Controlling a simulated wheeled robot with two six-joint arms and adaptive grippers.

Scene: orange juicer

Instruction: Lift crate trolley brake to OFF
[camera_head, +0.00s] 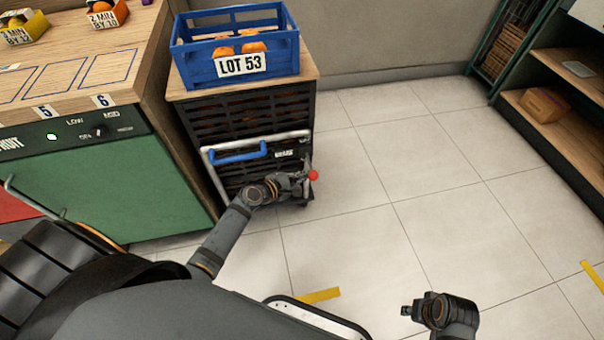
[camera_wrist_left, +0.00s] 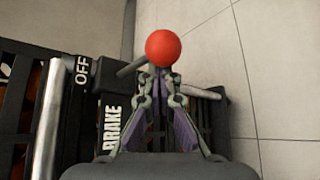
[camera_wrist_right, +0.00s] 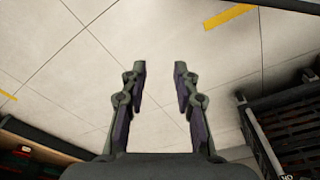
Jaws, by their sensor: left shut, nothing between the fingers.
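The crate trolley (camera_head: 184,123) is a dark slatted stand with a wooden top and a grey tubular handle frame with a blue grip. Its brake lever ends in a red ball knob (camera_head: 313,175) at the lower right; the knob shows large in the left wrist view (camera_wrist_left: 163,48). A grey rod (camera_wrist_left: 130,68) runs left from the knob toward the OFF label (camera_wrist_left: 82,70); the BRAKE label (camera_wrist_left: 111,128) is below. My left gripper (camera_wrist_left: 160,76) is shut and empty, its tips right by the knob; contact is unclear. My right gripper (camera_wrist_right: 160,67) is open and empty over the floor.
A blue crate (camera_head: 196,68) marked LOT 53 with oranges stands on the trolley. A green-fronted counter (camera_head: 110,190) is close on the left. Shelving (camera_head: 560,120) stands at the right. The tiled floor (camera_head: 400,180) between is clear, with yellow tape marks.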

